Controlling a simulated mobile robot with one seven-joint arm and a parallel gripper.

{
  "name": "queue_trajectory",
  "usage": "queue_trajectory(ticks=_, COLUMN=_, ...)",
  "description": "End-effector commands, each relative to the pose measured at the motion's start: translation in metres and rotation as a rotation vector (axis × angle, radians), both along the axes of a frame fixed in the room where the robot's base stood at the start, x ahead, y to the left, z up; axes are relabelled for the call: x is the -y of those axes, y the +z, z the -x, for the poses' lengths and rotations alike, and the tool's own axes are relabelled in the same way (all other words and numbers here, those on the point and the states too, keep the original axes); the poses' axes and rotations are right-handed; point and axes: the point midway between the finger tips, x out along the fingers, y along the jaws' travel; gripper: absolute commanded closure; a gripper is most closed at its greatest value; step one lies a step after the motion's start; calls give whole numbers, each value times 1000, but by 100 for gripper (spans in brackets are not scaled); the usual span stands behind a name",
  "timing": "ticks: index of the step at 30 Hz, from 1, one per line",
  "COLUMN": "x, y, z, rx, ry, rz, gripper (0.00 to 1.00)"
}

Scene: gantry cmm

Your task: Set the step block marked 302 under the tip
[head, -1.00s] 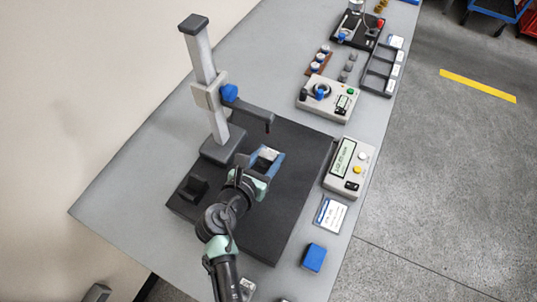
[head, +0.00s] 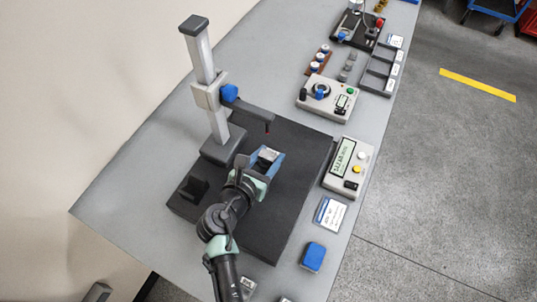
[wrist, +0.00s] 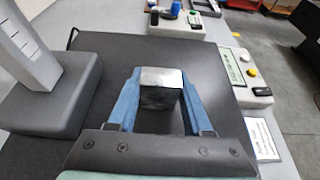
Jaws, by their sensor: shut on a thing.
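A shiny metal step block (wrist: 160,88) is clamped between the blue fingers of my gripper (wrist: 161,95) in the wrist view. The block (head: 268,155) also shows at the end of my gripper (head: 266,163) in the head view. Its marking is too small to read. My gripper holds it over the dark plate (head: 290,190). The stand's horizontal arm (head: 250,111) reaches out above the plate, and its tip (head: 268,128), with a spot of red, appears just beyond the block. The height gap between block and tip cannot be told.
The stand's column (head: 207,70) and base (head: 222,146) are left of my gripper. A readout box (head: 349,165) stands to the right. A label card (head: 330,213) and a blue block (head: 313,257) lie in front. The plate's right part is clear.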

Motion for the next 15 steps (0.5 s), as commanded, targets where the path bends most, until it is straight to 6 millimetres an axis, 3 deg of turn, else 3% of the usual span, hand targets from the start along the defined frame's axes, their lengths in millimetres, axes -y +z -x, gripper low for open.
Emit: queue_trajectory(ticks=15, x=0, y=-6, z=-1, rx=1, ry=0, rz=0, gripper=100)
